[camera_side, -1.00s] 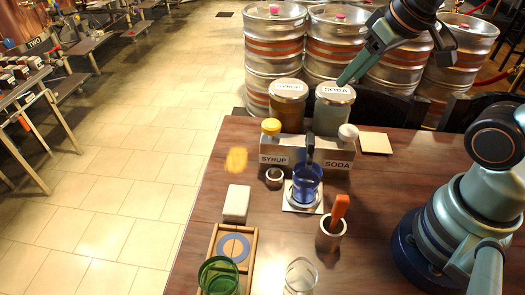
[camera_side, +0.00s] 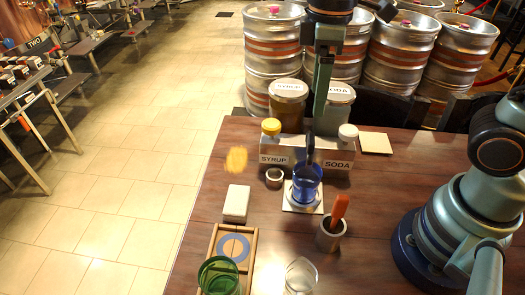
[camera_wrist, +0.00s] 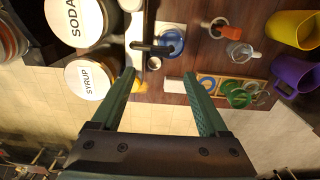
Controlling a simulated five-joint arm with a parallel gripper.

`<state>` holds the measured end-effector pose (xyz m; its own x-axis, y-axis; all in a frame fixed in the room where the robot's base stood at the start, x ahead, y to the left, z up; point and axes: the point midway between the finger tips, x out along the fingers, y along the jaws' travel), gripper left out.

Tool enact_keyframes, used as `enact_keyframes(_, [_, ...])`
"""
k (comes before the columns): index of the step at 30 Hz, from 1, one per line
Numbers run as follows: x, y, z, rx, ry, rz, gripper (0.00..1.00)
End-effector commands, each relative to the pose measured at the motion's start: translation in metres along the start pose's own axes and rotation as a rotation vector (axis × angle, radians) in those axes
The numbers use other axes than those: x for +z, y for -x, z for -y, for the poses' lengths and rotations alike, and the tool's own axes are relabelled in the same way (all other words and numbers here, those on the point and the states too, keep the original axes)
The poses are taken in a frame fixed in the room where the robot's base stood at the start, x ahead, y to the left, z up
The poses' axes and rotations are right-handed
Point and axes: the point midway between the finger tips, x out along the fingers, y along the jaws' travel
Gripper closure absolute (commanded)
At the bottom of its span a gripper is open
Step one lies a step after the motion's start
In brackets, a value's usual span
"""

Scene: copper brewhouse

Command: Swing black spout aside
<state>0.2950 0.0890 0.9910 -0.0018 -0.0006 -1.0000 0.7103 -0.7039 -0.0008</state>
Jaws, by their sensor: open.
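The black spout (camera_side: 310,148) sticks out from the front of the dispenser block (camera_side: 290,142), between the SYRUP and SODA labels, above a blue cup (camera_side: 307,188). In the wrist view the spout (camera_wrist: 155,48) lies just beyond my fingertips, with the blue cup (camera_wrist: 171,43) to its right. My gripper (camera_side: 318,128) points down in front of the two jars, its tips close to the block's top by the spout. In the wrist view my gripper (camera_wrist: 159,75) is open and empty, its fingers wide apart. I cannot tell whether a finger touches the spout.
The SYRUP jar (camera_side: 288,105) and SODA jar (camera_side: 341,108) stand behind the block. A yellow knob (camera_side: 271,127) and white knob (camera_side: 348,132) sit at its ends. A metal cup with an orange handle (camera_side: 330,235), a green glass (camera_side: 219,275) and a clear glass (camera_side: 301,277) stand nearer the front.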

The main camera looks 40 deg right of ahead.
Motion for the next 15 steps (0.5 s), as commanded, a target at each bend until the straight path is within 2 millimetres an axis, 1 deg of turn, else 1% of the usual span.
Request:
enact_keyframes(1, [0.001, -0.009, 0.0, -0.002, -0.001, 0.004, 0.22])
enact_keyframes(9, [0.002, -0.061, 0.0, -0.003, -0.004, 0.005, 0.22])
enact_keyframes(15, [0.001, -0.091, 0.0, -0.002, -0.004, 0.004, 0.22])
